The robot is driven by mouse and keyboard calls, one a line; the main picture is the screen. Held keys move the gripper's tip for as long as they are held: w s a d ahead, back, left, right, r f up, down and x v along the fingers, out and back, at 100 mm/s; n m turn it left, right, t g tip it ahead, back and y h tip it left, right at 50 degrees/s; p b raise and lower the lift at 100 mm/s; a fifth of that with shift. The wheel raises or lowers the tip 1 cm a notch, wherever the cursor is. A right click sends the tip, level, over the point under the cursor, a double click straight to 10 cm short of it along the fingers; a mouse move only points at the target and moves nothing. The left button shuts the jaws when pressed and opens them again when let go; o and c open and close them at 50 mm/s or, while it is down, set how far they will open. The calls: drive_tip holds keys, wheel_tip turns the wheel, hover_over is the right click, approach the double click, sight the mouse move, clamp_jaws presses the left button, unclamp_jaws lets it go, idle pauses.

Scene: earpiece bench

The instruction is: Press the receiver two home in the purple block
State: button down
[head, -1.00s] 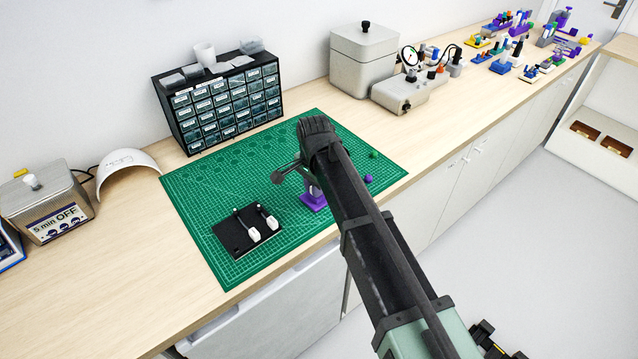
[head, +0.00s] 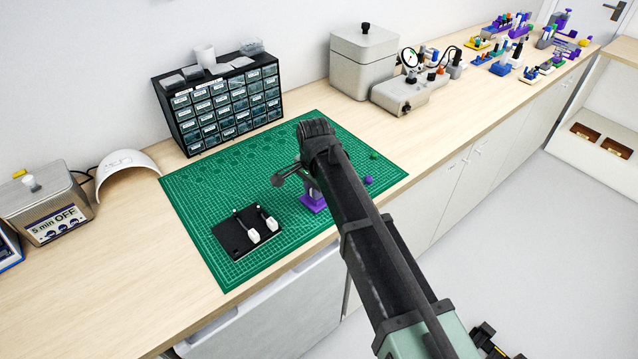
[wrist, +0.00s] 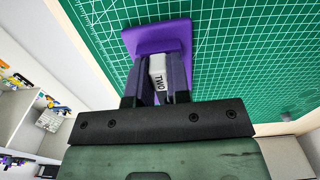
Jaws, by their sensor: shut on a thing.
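The purple block (head: 312,200) stands on the green mat, mostly hidden behind my arm in the head view. It also shows in the wrist view (wrist: 158,38), with its flat base on the mat. My gripper (wrist: 161,80) is shut on receiver two (wrist: 157,72), a pale piece marked "TWO". The receiver is between the fingers, right against or just in front of the purple block. The fingers hide its sides, and I cannot tell how far it is seated.
A black plate (head: 247,235) with two white pieces lies on the green mat (head: 205,200), left of my gripper. A small purple ball (head: 368,180) and a green one (head: 374,155) lie right of my arm. A drawer cabinet (head: 222,105) stands behind.

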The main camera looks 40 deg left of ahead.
drive_tip(key=c, duration=1)
unclamp_jaws()
wheel_tip(320, 180, up, 11)
drive_tip(key=p, duration=1.1)
drive_tip(key=shift+f, duration=0.15)
